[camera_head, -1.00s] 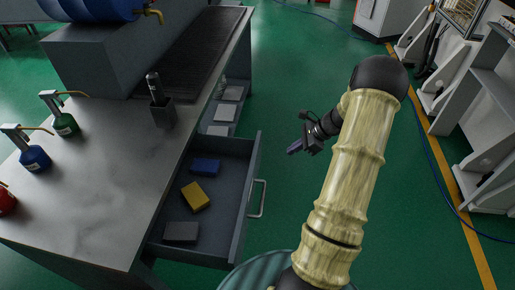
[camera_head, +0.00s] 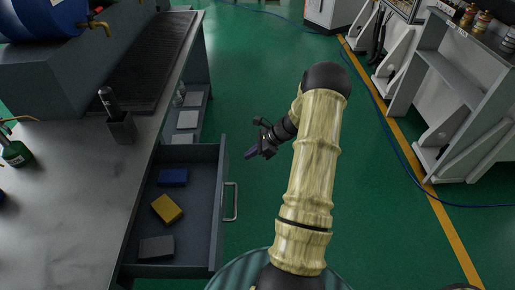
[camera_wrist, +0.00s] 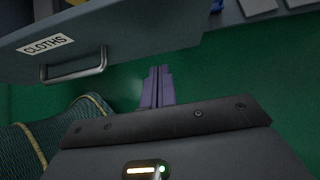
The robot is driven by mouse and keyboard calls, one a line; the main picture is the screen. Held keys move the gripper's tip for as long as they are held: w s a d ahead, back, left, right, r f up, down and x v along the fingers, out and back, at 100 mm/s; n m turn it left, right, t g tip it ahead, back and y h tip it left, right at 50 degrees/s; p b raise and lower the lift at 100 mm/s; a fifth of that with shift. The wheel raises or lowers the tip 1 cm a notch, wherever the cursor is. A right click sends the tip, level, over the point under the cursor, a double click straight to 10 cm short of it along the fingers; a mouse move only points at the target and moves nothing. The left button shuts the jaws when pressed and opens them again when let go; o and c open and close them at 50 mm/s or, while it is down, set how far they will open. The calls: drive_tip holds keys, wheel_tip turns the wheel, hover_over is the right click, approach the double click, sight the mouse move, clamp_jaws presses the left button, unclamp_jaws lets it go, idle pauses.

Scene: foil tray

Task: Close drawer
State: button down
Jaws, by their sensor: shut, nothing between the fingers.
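The drawer (camera_head: 219,240) is pulled out of the grey workbench, and its inside shows in the head view. A blue block, a yellow block (camera_head: 166,208) and a dark grey block lie in it. Its metal handle (camera_head: 231,202) is on the front panel, facing right. In the wrist view the drawer front (camera_wrist: 130,42) bears a "CLOTHS" label, with the handle (camera_wrist: 75,68) below it. My gripper (camera_head: 250,154) is shut and empty, to the right of the drawer front near its far end. Its closed fingers (camera_wrist: 157,88) point toward the drawer front, apart from the handle.
Open shelves with pale items lie beyond the drawer. Green floor is clear right of the drawer. A grey rack (camera_head: 455,100) stands at far right.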

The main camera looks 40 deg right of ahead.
drive_tip(key=w+a+f, duration=0.2)
drive_tip(key=w+a, duration=0.1)
drive_tip(key=a, duration=0.2)
drive_tip(key=shift+w+a+f, duration=0.15)
drive_tip(key=shift+w+f, duration=0.1)
drive_tip(key=shift+w, duration=0.05)
